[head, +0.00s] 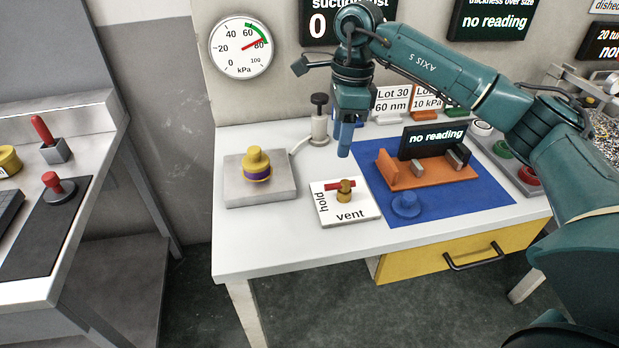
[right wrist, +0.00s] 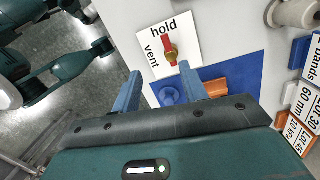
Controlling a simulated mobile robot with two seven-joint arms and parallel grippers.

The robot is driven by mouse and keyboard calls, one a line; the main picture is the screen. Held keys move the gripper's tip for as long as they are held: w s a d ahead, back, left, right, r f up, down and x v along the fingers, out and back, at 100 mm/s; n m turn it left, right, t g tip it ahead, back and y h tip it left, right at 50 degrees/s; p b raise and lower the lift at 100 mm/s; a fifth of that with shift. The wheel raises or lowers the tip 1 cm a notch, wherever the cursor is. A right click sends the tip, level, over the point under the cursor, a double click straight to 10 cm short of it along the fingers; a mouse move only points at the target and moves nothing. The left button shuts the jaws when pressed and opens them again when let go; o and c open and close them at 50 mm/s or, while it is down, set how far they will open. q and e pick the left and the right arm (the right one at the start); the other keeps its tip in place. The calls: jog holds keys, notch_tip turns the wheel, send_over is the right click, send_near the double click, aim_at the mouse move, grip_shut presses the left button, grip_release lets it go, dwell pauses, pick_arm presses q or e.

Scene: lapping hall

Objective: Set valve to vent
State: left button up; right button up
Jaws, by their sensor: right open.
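The valve has a brass body (head: 344,194) and a red handle (head: 333,187) on a white plate (head: 361,213) marked "hold" and "vent". The handle points left, toward the "hold" side. In the right wrist view the red handle (right wrist: 168,45) also points at "hold", with "vent" at the plate's left. My right gripper (head: 345,150) hangs above and behind the valve, pointing down and apart from it. In the right wrist view its blue fingers (right wrist: 160,85) are spread with nothing between them. My left gripper is not in view.
A grey block with a yellow-topped knob (head: 256,166) stands left of the valve. Right of it, a blue mat (head: 450,202) bears a blue round piece (head: 405,204) and an orange fixture (head: 428,172) with a display. The gauge (head: 241,47) needle points near 80 kPa.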

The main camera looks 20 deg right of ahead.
aim_at(344, 182)
jog(key=shift+h, duration=0.6)
jog(key=f, duration=0.4)
jog(key=d+f, duration=0.1)
jog(key=f, duration=0.6)
jog(key=shift+w+d+f, duration=0.15)
jog(key=shift+d+f, duration=0.2)
jog(key=shift+d, duration=0.05)
jog(key=shift+c, duration=0.2)
grip_shut()
